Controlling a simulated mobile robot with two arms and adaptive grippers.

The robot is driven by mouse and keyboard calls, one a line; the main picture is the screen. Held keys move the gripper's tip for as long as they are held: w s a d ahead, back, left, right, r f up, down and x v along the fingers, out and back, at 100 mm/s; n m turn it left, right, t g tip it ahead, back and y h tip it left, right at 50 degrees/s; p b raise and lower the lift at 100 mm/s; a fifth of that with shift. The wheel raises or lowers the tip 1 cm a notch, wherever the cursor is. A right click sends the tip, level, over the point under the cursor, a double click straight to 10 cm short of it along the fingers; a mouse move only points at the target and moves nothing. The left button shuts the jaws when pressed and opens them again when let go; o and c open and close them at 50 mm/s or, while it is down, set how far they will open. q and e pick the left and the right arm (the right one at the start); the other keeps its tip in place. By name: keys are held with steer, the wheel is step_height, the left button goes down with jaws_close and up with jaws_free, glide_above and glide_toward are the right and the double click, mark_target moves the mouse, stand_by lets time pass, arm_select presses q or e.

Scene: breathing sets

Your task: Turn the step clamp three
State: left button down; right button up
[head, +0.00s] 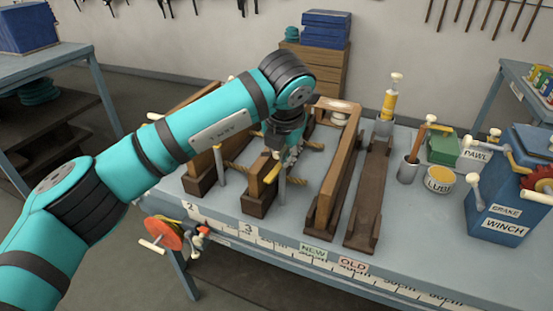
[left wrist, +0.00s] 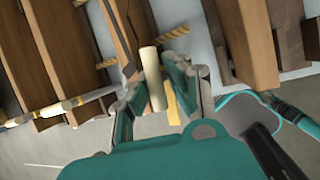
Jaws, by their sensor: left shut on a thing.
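Step clamp three stands behind the label 3 (head: 248,229) on the bench, beside a short wooden post on a dark foot (head: 258,205). Its grey upright (head: 282,188) shows below my left gripper (head: 284,150). In the left wrist view, the clamp's cream handle (left wrist: 153,75) lies between the fingers of my left gripper (left wrist: 157,92), which is shut on it. The wrist and fingers hide most of the clamp's top in the head view. My right gripper is not in view.
Clamp two's label (head: 190,207) is to the left, with ropes between the wooden posts. Long timbers marked NEW (head: 330,185) and OLD (head: 370,195) lie to the right. A blue brake winch (head: 505,195), lube tin (head: 439,181) and pawl box (head: 445,146) stand further right.

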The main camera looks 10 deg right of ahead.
arm_select(q)
steer(key=shift+w+a+r+n, duration=0.15)
steer(key=shift+w+r+n, duration=0.1)
steer(key=shift+n, duration=0.15)
steer(key=c, duration=1.4)
jaws_free()
steer(key=shift+s, duration=0.1)
steer(key=shift+c, duration=0.2)
steer(key=shift+o, duration=1.1)
steer(key=shift+f, duration=0.15)
steer(key=d+v, duration=0.1)
steer(key=v, duration=1.1)
steer(key=shift+a, duration=0.35)
steer(key=shift+s+d+f, duration=0.1)
